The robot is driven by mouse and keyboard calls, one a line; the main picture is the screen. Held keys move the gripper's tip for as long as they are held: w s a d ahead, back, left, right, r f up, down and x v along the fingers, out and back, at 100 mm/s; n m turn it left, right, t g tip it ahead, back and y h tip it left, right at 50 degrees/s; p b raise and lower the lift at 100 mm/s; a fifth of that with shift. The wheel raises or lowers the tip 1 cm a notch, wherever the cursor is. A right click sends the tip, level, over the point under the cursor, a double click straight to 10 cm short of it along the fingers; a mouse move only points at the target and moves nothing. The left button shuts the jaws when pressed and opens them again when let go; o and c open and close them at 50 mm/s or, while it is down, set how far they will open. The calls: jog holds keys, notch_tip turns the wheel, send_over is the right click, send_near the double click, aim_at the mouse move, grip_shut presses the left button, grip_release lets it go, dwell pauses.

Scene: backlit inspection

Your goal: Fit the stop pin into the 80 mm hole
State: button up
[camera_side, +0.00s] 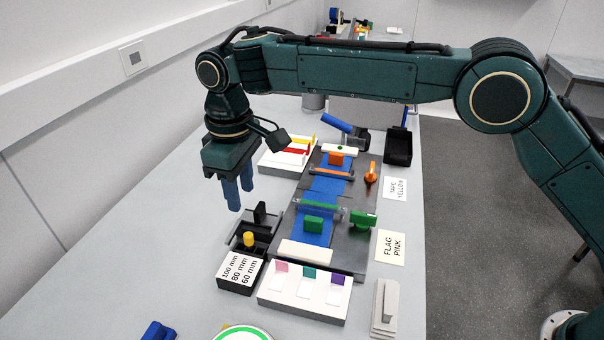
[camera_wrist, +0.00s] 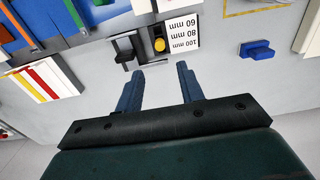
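A yellow pin (camera_side: 249,238), which I take to be the stop pin, stands upright in a black holder. The holder has a white label (camera_side: 240,268) reading 100 mm, 80 mm and 60 mm. I cannot tell which marking the pin lines up with, and the holes are hard to make out. The pin also shows beside the label in the wrist view (camera_wrist: 159,44). A black upright piece (camera_side: 260,212) stands just behind the pin. My gripper (camera_side: 240,200), with blue fingers, hangs above the bench behind and left of the pin. Its fingers are apart and empty in the wrist view (camera_wrist: 159,76).
A grey fixture (camera_side: 355,235) with a blue strip and green blocks stands right of the holder. A white rack (camera_side: 303,305) with coloured flags is in front. A white tray (camera_side: 282,165) with red and yellow bars lies behind. The bench left of the holder is clear.

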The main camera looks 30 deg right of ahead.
dwell(0.3)
jog(key=s+d+r+m+t, duration=0.1)
jog(key=s+d+r+m, duration=0.1)
jog(key=s+d+r, duration=0.65)
jog(key=s+d+r+m+t, duration=0.15)
jog(key=d+r, duration=0.45)
jog(key=d, duration=0.7)
jog(key=s+d+f+m+t, duration=0.1)
jog(key=s+d+f+m, duration=0.1)
jog(key=s+d, duration=0.5)
jog(key=s+d+f+m+t, duration=0.2)
jog(key=s+d, duration=0.5)
jog(key=s, duration=0.7)
jog(key=shift+s+f+m, duration=0.15)
jog(key=shift+f+m, duration=0.45)
jog(key=shift+m, duration=0.15)
jog(key=shift+c, duration=0.4)
